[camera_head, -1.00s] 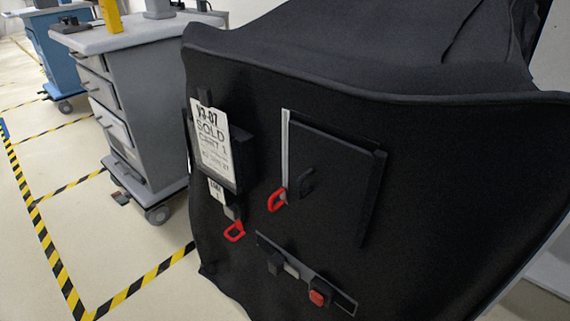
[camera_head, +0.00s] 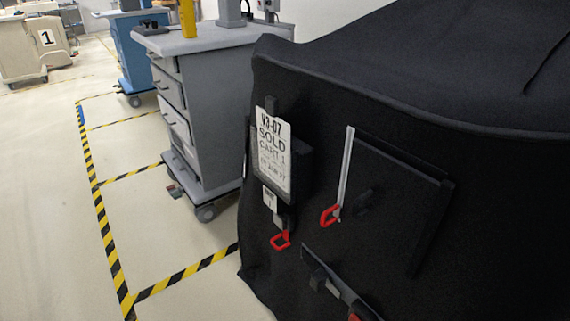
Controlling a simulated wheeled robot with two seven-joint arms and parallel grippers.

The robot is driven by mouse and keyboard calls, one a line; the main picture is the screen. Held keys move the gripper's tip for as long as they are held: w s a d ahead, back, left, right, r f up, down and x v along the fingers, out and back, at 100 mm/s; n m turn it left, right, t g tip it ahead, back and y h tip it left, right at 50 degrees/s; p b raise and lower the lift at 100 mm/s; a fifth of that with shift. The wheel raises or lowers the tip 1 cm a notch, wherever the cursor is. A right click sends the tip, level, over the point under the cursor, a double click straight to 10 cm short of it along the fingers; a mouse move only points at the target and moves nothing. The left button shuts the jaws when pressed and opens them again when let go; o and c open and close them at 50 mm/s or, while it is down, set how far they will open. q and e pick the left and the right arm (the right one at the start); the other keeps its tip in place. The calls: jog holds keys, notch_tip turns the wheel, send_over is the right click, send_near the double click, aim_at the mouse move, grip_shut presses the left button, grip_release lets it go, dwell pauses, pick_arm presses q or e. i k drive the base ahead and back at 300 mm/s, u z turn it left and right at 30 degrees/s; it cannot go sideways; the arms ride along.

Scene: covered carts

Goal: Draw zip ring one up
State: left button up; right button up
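One red ring (camera_head: 330,215) hangs at the lower end of a pale zip strip (camera_head: 346,165), along the left edge of a dark flap (camera_head: 395,200). Another red ring (camera_head: 281,240) hangs lower left, below a small white tag (camera_head: 269,199). I cannot tell from a label which is ring one. A white tag reading "V3-07 SOLD CART 1" (camera_head: 272,155) hangs above it. Neither of my grippers is in view.
A dark strip with a red button (camera_head: 354,317) sits low on the cover, cut by the bottom edge. A grey drawer cart (camera_head: 215,110) and a blue cart (camera_head: 133,50) stand behind at left. Yellow-black floor tape (camera_head: 100,210) borders clear floor at left.

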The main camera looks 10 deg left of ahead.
aim_at(323, 220)
jog(key=z, duration=1.7)
jog(key=k, duration=0.4)
jog(key=u, duration=1.4)
